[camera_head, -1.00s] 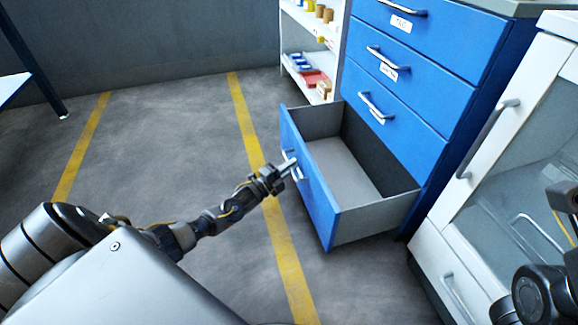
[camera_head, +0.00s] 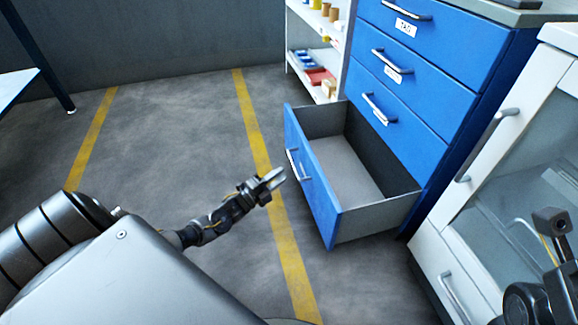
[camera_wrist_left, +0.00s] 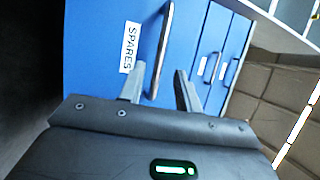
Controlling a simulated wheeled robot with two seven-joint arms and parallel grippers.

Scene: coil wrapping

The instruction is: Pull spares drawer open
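The spares drawer (camera_head: 318,195) is the lowest drawer of the blue cabinet. It stands pulled far out, and its grey inside looks empty. Its metal handle (camera_head: 297,165) is on the blue front. My left gripper (camera_head: 274,178) is a little to the left of the handle and apart from it.
Closed blue drawers (camera_head: 413,70) are above the open one. A white glass-fronted cabinet (camera_head: 440,250) stands on the right. A white shelf (camera_head: 300,40) with small goods is behind. Grey floor with yellow lines (camera_head: 285,250) is clear left of the drawer.

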